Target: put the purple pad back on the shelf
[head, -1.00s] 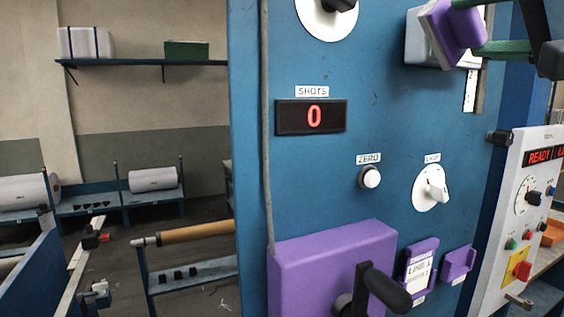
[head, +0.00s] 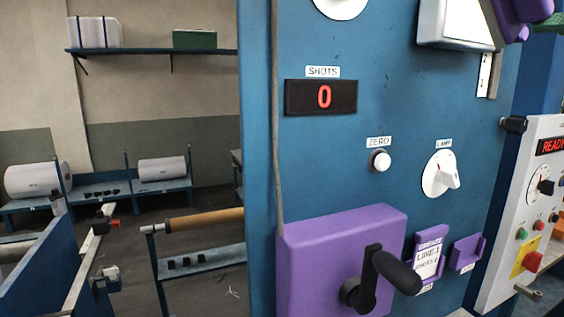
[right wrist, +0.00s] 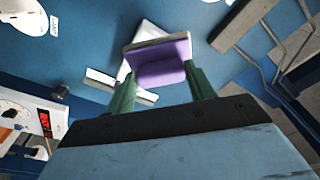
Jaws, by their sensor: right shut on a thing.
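The purple pad (head: 512,20) is at the top right of the head view, partly cut off by the frame edge. In the right wrist view the pad (right wrist: 162,70) sits between the green fingers of my right gripper (right wrist: 160,76), which is shut on it. The pad is held in front of the blue panel, close to a white box (head: 440,25). A small purple bracket-like holder (head: 467,254) on the panel's lower right looks empty; I cannot tell whether it is the shelf. My left gripper is not in view.
A purple holder with a label card (head: 430,256) is beside the empty one. A purple housing with a black crank (head: 335,255) juts out at lower middle. A white control box (head: 530,190) stands at right. A wall shelf (head: 150,51) is far back left.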

